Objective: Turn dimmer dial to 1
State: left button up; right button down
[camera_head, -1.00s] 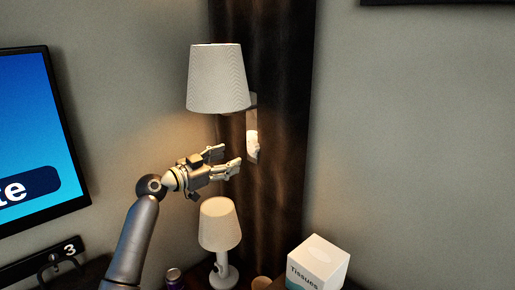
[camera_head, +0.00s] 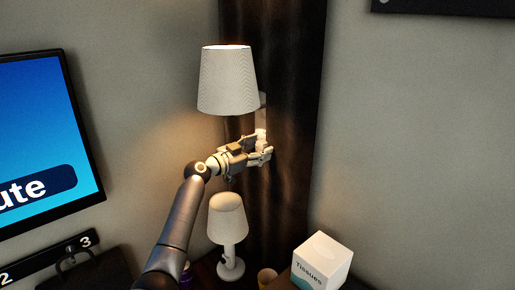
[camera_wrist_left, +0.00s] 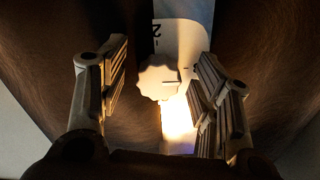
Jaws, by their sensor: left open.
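In the left wrist view, the open fingers of my left gripper (camera_wrist_left: 165,88) stand on either side of the dial, with gaps between. In the head view, my left gripper (camera_head: 266,150) is at the lower end of the light plate (camera_head: 261,115), below the upper lampshade (camera_head: 228,80). The dial is not clear there. My right gripper is not in view.
A bright glow (camera_wrist_left: 178,125) shows just below the dial. A tissue box (camera_head: 322,262) and a small cup (camera_head: 267,276) are nearby. A screen (camera_head: 45,145) hangs at left.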

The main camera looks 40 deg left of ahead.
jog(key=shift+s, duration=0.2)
pick_arm(q)
jog(key=c, duration=1)
jog(key=shift+c, duration=0.2)
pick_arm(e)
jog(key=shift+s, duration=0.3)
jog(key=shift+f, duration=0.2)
